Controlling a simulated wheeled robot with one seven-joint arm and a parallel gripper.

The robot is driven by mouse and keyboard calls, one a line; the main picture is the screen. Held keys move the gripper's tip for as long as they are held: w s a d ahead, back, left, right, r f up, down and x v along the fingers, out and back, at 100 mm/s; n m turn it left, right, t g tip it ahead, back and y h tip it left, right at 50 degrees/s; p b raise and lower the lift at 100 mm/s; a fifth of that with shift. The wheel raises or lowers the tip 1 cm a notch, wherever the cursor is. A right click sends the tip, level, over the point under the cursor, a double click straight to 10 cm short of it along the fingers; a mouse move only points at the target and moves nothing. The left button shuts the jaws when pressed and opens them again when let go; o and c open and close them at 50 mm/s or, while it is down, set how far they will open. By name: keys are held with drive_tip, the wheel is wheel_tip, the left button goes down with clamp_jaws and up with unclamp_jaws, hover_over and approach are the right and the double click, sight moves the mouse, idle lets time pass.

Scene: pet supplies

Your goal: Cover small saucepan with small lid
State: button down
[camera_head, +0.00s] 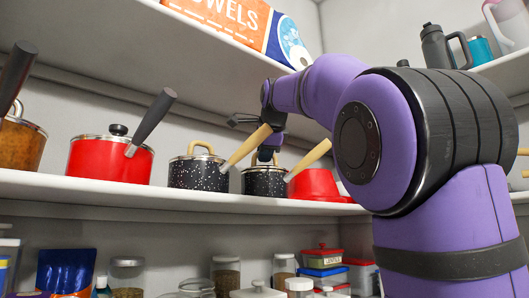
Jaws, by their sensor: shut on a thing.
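The small saucepan (263,183), black with white speckles and a light wooden handle, stands on the middle shelf. My gripper (265,156) points down just above its top and is shut on the small lid, of which only a thin part shows at the pan's rim. My gripper and a nearby pan's handle hide most of the lid. I cannot tell whether the lid rests fully on the rim.
Left of it stands a larger speckled saucepan (196,174) with its lid on; its wooden handle crosses close to my gripper. Further left are a lidded red pot (110,160) and an orange-brown pot (20,145). A red vessel (315,184) stands close on the right. The upper shelf (190,38) overhangs.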

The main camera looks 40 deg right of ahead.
drive_tip(key=shift+f, duration=0.1)
idle(0.8)
drive_tip(key=c, duration=1)
unclamp_jaws()
drive_tip(key=shift+c, duration=0.2)
drive_tip(key=v, duration=1.1)
drive_tip(key=shift+w, duration=0.1)
